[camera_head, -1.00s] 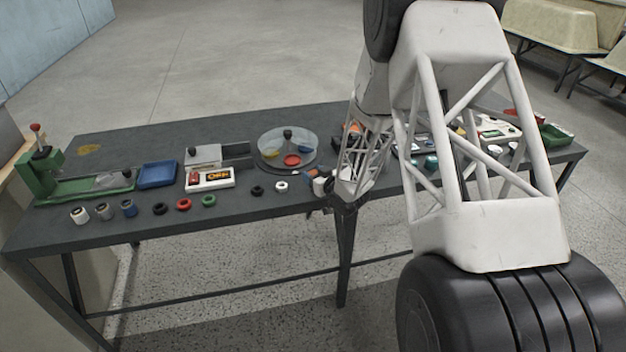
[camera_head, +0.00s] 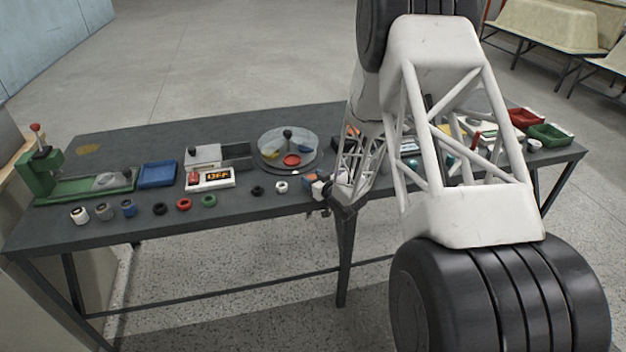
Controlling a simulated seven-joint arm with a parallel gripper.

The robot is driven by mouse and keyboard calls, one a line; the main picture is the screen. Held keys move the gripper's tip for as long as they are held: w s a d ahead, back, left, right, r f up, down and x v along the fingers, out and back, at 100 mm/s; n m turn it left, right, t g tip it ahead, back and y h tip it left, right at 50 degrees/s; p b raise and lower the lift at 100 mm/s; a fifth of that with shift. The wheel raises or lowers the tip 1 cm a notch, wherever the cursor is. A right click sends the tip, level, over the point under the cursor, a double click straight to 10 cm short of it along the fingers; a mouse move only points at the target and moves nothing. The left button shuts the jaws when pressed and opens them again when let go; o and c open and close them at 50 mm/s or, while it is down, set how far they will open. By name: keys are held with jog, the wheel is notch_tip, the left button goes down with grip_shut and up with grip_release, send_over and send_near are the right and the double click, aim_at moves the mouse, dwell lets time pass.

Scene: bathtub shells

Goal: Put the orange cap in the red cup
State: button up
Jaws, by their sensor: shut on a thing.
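A small orange patch (camera_head: 309,181) shows at the tip of my gripper (camera_head: 317,191), near the table's front edge. It appears to be the orange cap, and my gripper is shut on it. The fingers and wrist hide most of it, and whether it touches the table cannot be told. The red cup (camera_head: 291,160) appears as a round red insert in the clear, round, divided holder (camera_head: 272,142), just behind and left of my gripper.
A white cap (camera_head: 281,187) and a black cap (camera_head: 257,190) lie left of my gripper. The holder has a dark knob (camera_head: 288,134) at its middle. My arm covers much of the table's right part.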

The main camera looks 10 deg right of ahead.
aim_at(312, 178)
jog(key=shift+f, duration=0.25)
jog(key=o, duration=0.9)
jog(key=shift+r+v, duration=0.2)
jog(key=shift+v, duration=1.15)
jog(key=shift+r+v, duration=0.15)
jog(key=shift+v, duration=2.4)
jog(key=shift+a+r, duration=0.1)
jog(key=shift+a, duration=0.05)
